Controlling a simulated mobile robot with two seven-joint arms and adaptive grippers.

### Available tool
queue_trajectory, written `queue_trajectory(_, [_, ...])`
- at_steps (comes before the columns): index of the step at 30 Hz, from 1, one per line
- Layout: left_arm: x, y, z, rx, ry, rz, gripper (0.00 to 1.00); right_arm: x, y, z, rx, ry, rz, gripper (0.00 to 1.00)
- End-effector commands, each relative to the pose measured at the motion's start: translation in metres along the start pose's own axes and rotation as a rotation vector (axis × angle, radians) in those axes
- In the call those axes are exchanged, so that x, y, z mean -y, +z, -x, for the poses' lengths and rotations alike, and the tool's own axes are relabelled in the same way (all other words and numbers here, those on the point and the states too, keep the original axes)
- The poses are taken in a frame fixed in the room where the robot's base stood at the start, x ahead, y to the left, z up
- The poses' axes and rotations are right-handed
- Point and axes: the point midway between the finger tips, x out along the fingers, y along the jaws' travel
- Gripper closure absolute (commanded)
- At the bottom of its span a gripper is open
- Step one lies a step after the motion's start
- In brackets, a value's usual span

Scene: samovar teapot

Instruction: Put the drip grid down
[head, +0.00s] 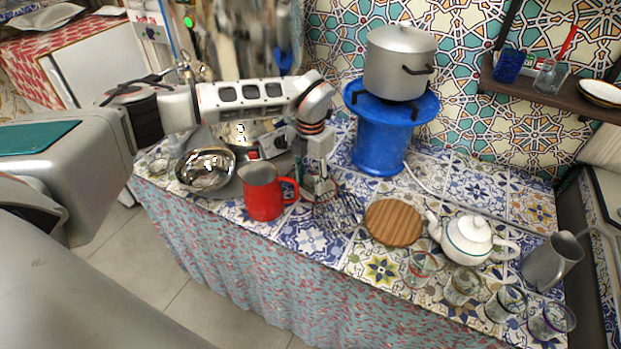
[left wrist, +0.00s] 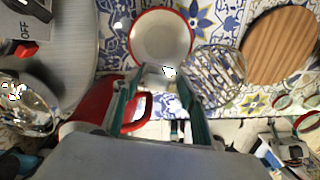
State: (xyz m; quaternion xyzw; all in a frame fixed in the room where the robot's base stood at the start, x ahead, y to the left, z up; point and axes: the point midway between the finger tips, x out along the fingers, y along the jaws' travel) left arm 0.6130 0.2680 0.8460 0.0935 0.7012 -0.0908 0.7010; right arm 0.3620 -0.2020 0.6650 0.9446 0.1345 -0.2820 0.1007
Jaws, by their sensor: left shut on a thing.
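The drip grid (head: 340,210) is a round wire mesh beside the wooden board, over the patterned tiles. It also shows in the left wrist view (left wrist: 214,78), right of the fingertips. My left gripper (head: 320,189) is shut on the grid's near-left edge; its fingers show in the left wrist view (left wrist: 163,76). I cannot tell for sure whether the grid touches the tiles. My right gripper is not in view.
A red jug (head: 264,192) stands left of my gripper, and a white red-rimmed bowl (left wrist: 160,35) lies just beyond it. A round wooden board (head: 394,222), white teapot (head: 468,238) and several glasses (head: 463,286) stand right. A blue stove (head: 382,140) bears a pot (head: 397,62).

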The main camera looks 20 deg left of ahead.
Motion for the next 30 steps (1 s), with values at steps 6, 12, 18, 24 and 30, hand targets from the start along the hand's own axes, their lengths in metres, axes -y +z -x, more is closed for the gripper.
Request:
queue_trajectory(6, [0.000, 0.001, 0.001, 0.001, 0.000, 0.000, 0.94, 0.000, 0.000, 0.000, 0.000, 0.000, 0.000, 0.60])
queue_trajectory(12, [0.000, 0.000, -0.002, 0.001, 0.000, 0.000, 0.41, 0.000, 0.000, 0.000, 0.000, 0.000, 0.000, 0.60])
queue_trajectory(18, [0.000, 0.000, -0.001, 0.001, 0.000, 0.000, 0.41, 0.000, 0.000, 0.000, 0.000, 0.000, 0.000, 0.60])
queue_trajectory(24, [0.000, 0.001, 0.004, 0.002, 0.000, 0.000, 0.41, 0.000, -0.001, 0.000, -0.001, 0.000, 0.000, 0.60])
queue_trajectory(30, [-0.001, 0.002, 0.036, 0.005, 0.001, 0.000, 0.41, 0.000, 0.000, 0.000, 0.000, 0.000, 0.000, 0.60])
